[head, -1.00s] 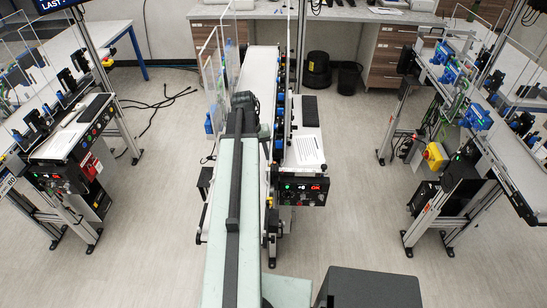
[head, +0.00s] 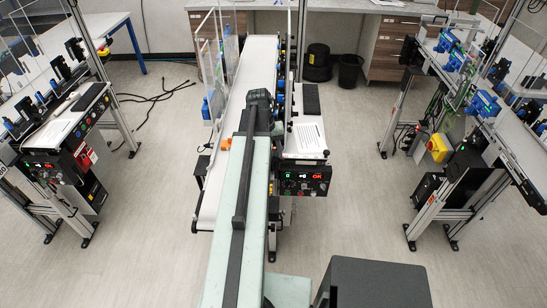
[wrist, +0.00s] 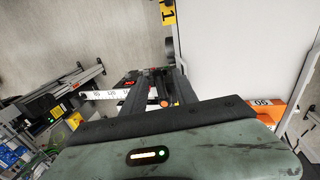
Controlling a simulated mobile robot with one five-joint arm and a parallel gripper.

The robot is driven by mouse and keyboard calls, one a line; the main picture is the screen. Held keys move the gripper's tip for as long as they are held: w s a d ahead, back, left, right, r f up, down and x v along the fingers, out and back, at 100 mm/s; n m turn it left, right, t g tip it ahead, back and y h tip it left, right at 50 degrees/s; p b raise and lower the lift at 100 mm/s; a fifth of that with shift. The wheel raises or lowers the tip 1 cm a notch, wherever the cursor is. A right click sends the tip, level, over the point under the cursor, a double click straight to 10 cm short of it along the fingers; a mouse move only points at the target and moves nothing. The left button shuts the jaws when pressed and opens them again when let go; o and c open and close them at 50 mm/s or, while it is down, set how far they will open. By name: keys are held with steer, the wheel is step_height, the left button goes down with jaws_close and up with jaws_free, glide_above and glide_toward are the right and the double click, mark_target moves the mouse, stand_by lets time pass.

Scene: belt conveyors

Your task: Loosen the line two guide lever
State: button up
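My gripper (wrist: 164,78) shows in the wrist view as two dark fingers with a gap between them. It looks open, with nothing clearly held. A small orange and black part (wrist: 164,103) shows between the fingers near their base; I cannot tell whether it is a lever. In the head view my arm reaches forward along the middle conveyor (head: 250,75), hiding part of its belt and the gripper's fingertips. No guide lever can be clearly made out, and no line two label is readable. A yellow tag marked 1 (wrist: 168,14) shows in the wrist view.
The middle line's control panel (head: 303,182) is right of my arm. An orange piece (head: 226,144) lies left of the arm; an orange block marked 50 (wrist: 264,109) shows at the wrist. Other lines stand left (head: 75,125) and right (head: 485,130), with open floor between.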

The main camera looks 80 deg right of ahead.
steer(key=shift+r, duration=0.1)
jaws_close()
steer(key=shift+d, duration=0.1)
